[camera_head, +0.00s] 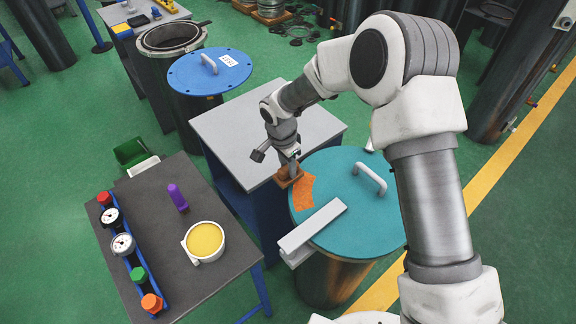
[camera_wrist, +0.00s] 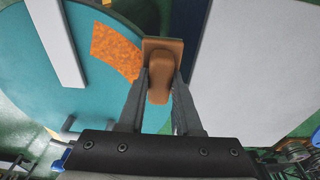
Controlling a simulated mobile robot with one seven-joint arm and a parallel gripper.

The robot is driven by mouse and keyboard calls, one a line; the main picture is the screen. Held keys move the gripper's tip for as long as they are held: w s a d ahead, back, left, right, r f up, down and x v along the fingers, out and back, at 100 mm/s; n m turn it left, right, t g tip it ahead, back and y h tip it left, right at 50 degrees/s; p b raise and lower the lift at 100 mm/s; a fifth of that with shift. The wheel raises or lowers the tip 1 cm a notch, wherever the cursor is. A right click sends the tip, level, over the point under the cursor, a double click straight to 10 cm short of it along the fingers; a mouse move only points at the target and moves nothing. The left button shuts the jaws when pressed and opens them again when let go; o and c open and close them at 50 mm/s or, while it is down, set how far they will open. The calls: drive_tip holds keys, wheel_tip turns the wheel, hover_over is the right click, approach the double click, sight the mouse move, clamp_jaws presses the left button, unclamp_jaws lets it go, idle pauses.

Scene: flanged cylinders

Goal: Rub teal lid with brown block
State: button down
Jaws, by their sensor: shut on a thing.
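The teal lid (camera_head: 345,228) lies on a metal cylinder and has a grey handle (camera_head: 370,179). An orange rough patch (camera_head: 303,192) is on its left part; it also shows in the wrist view (camera_wrist: 116,50). My gripper (camera_head: 292,172) is shut on the brown block (camera_head: 287,181), at the lid's left edge beside the patch. In the wrist view, the block (camera_wrist: 161,72) sits between the two fingers, just right of the patch. I cannot tell whether the block touches the lid.
A pale bar (camera_head: 313,226) lies across the lid's front left. A grey-topped table (camera_head: 250,125) stands behind. A dark table (camera_head: 160,240) at left holds a yellow-filled pot (camera_head: 206,240), a purple item (camera_head: 178,197) and gauges. A blue lid (camera_head: 205,78) is at the back.

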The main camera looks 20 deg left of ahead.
drive_tip(key=shift+f+b, duration=1.05)
drive_tip(key=shift+r, duration=0.1)
